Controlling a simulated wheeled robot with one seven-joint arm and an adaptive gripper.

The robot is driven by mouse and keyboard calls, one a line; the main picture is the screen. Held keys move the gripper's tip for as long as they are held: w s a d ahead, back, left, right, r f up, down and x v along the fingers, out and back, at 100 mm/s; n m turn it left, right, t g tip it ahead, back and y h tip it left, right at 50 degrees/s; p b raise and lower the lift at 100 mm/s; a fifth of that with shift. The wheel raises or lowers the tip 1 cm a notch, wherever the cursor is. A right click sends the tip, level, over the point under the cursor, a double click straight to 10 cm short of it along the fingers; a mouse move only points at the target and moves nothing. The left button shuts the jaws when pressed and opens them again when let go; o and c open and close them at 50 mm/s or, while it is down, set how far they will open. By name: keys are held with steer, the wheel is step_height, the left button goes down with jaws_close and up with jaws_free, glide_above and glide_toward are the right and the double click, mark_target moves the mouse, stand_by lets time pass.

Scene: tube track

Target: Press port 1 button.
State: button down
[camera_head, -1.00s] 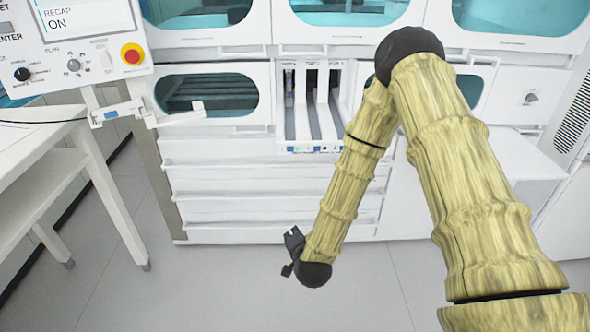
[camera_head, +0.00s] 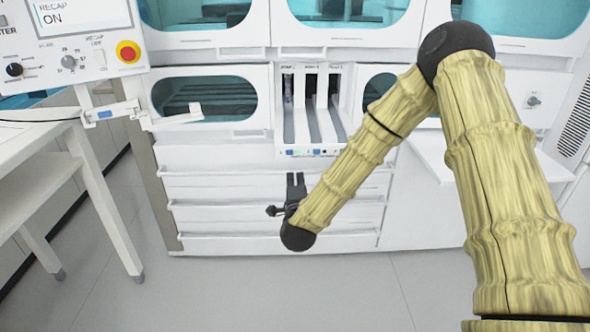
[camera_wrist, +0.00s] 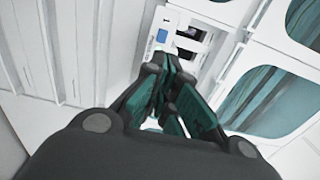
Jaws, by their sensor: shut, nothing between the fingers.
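The port unit (camera_head: 311,105) is a white panel with three tall slots in the middle of the cabinet. Small buttons run along its lower front edge. The leftmost, blue one (camera_head: 290,152) lies below the first slot, whose label is too blurred to read for certain. A blue square (camera_wrist: 162,35) also shows in the wrist view, just beyond the fingertips. My gripper (camera_head: 296,177) is shut and empty, pointing up, below the leftmost button and apart from it. In the wrist view, the dark green fingers of my gripper (camera_wrist: 169,66) partly cover the unit.
White drawers (camera_head: 230,200) with protruding handles lie behind and below my gripper. Teal-windowed doors (camera_head: 206,97) flank the unit. A control panel (camera_head: 85,40) with a red button stands at upper left, above a white table (camera_head: 50,160). The floor in front is clear.

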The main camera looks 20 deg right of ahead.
mark_target(294, 150)
steer(key=x, duration=1.3)
steer(key=shift+w+f, duration=0.1)
steer(key=shift+w+d, duration=0.1)
steer(key=shift+w+d+b, duration=0.1)
steer(key=shift+w+b, duration=0.25)
steer(key=shift+w+d, duration=0.1)
steer(key=shift+w, duration=0.15)
steer(key=shift+r, duration=0.4)
